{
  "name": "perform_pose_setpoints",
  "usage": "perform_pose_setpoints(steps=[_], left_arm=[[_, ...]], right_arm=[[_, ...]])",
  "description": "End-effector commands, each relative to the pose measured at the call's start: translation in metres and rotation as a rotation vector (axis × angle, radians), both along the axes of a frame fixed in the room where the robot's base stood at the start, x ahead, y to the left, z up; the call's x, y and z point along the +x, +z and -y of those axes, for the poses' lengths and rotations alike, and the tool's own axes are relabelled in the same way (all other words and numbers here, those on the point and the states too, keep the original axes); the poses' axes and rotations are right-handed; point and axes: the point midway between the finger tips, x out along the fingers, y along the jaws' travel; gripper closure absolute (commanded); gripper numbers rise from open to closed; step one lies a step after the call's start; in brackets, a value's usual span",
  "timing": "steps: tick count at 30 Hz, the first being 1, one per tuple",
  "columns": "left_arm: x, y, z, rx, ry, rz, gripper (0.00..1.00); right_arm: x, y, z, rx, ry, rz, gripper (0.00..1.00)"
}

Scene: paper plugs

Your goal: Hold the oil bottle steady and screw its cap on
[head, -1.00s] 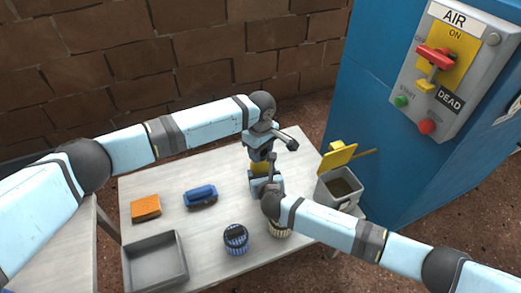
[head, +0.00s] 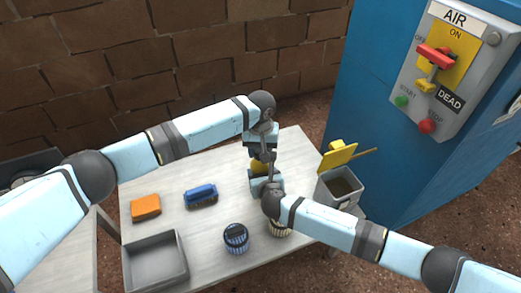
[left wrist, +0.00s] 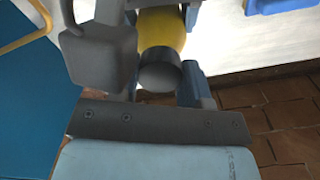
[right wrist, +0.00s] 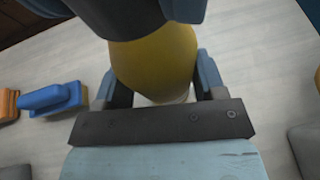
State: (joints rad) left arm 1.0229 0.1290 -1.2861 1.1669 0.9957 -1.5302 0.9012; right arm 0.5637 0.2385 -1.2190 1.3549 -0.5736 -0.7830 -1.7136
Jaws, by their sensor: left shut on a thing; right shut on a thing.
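The yellow oil bottle (head: 257,166) stands upright near the table's right side, largely covered by my grippers in the head view. My right gripper (head: 264,182) is shut around its body. In the right wrist view the yellow bottle (right wrist: 155,62) fills the space between both fingers. My left gripper (head: 262,150) is directly above the bottle, pointing down, shut on the dark grey cap (left wrist: 160,72). In the left wrist view the cap lines up with the yellow bottle (left wrist: 163,30). Whether its thread is engaged is hidden.

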Motion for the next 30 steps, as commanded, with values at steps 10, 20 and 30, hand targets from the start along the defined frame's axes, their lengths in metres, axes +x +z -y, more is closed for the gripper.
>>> perform_pose_setpoints(steps=[10,20,30], left_arm=[[0.000,0.000,0.000,0.001,0.004,0.001,0.32],[0.000,0.007,0.000,0.000,0.004,0.001,0.32],[0.000,0.045,0.000,0.000,0.005,0.001,0.32]], right_arm=[[0.000,0.000,0.001,0.000,-0.001,0.000,1.00],[0.000,0.000,0.000,0.000,-0.001,0.000,1.00],[0.000,0.000,0.000,0.000,0.000,0.000,1.00]])
